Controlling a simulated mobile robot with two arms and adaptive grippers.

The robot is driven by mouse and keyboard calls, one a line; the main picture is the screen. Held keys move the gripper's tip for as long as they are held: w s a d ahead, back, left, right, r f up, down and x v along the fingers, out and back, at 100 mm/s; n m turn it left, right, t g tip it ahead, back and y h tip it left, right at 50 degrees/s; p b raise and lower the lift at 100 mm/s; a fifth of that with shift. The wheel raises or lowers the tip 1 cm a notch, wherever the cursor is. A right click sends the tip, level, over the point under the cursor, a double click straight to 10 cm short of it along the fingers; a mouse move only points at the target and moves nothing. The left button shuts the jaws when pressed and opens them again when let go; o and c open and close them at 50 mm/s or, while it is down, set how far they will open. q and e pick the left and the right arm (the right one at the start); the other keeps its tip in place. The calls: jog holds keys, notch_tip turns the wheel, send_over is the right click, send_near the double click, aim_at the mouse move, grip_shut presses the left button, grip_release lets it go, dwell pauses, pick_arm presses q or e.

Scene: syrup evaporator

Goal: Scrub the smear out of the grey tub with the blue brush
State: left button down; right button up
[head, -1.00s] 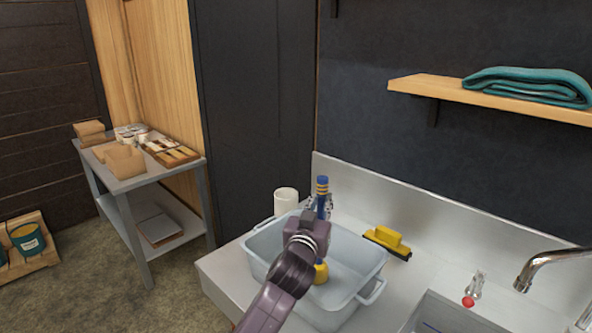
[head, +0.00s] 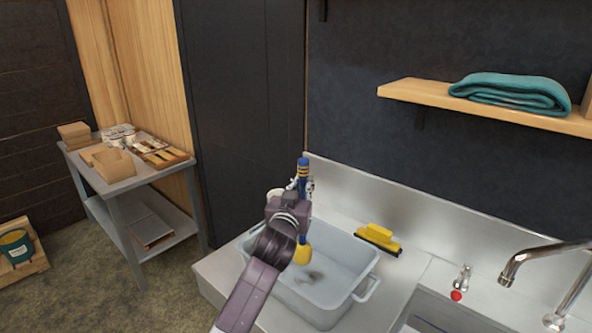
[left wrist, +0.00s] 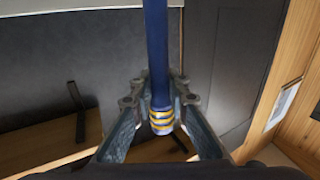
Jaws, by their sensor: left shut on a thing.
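The grey tub (head: 339,309) stands on the metal counter, with a dark smear (head: 312,277) on its floor. My left gripper (head: 303,187) is over the tub's left back part, shut on the blue brush (head: 303,168). The brush is held about upright, its yellow head (head: 302,254) low over or in the tub, left of the smear. I cannot tell whether the head touches the floor. In the left wrist view the blue handle (left wrist: 156,50) with yellow bands runs between the fingers (left wrist: 160,112). My right gripper is not in view.
A yellow scrubber (head: 378,236) with a dark base lies right of the tub. A white cylinder (head: 273,195) is partly hidden behind my arm. A faucet (head: 535,256) and sink are at the right. A shelf (head: 420,91) holds a teal towel (head: 512,92).

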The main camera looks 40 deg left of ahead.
aim_at(300, 174)
pick_arm(q)
jog(key=r+p, duration=0.2)
jog(key=shift+w+a+r, duration=0.1)
jog(key=shift+a+r, duration=0.2)
jog(key=shift+a, duration=0.05)
jog(key=shift+d+r, duration=0.15)
jog(key=shift+r, duration=0.25)
jog(key=shift+d, duration=0.1)
jog(key=shift+a+f, duration=0.15)
jog(key=shift+a, duration=0.05)
